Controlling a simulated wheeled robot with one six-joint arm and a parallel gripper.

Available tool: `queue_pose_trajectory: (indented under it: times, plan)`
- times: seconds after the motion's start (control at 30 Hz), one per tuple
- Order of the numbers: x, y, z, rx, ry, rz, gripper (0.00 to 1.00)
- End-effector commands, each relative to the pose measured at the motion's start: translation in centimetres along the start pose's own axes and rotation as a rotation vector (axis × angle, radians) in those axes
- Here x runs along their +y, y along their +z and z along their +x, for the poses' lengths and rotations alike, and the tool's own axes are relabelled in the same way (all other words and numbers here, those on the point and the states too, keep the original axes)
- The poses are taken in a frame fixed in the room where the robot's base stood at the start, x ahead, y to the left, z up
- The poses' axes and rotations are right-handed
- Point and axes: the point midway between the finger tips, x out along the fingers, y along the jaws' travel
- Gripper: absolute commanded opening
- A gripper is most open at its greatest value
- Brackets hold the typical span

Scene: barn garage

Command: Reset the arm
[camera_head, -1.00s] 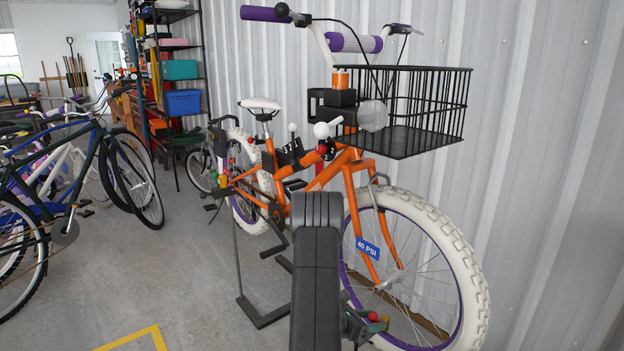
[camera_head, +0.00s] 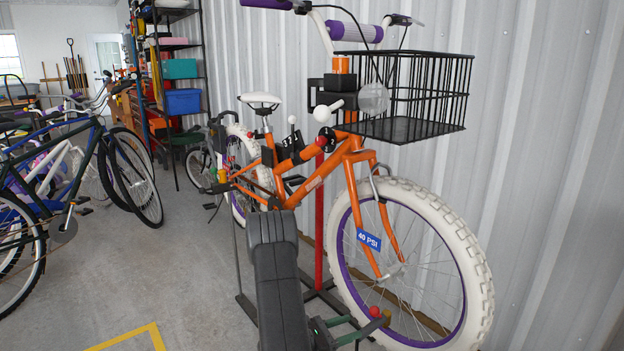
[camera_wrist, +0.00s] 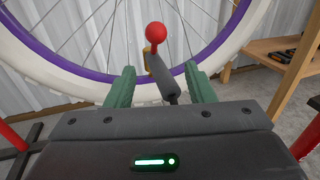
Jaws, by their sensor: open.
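My gripper (camera_wrist: 162,84) shows in the wrist view with its two green fingers apart. A red ball (camera_wrist: 156,33) on a short dark rod (camera_wrist: 162,75) shows between and beyond the fingers, before the bike wheel. I cannot tell whether a finger touches the rod. In the head view my gripper (camera_head: 350,328) is low, near the front wheel (camera_head: 480,265), with the red ball (camera_head: 375,312) beside it. My arm crosses the lower middle of that view and hides part of the floor and stand.
An orange bike (camera_head: 315,178) with a black basket (camera_head: 440,75) stands close to the corrugated wall (camera_head: 560,120). A red stand post (camera_head: 319,225) is behind my arm. Several bikes (camera_head: 60,190) stand at left. A shelf (camera_head: 188,80) is behind.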

Motion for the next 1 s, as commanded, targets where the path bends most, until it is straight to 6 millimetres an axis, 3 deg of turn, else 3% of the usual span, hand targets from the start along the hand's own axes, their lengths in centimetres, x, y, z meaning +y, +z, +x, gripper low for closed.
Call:
queue_pose_trajectory:
  times: [0.1,0.33,0.83,1.0]
  plan:
    - [0.1,0.1,-1.7,0.0,0.003,-0.001,0.49]
    - [0.1,0.1,-3.6,0.0,0.002,-0.001,0.49]
    - [-0.1,0.1,-3.9,0.002,-0.004,0.002,0.49]
    - [-0.9,0.8,-3.3,0.017,-0.036,0.024,0.49]
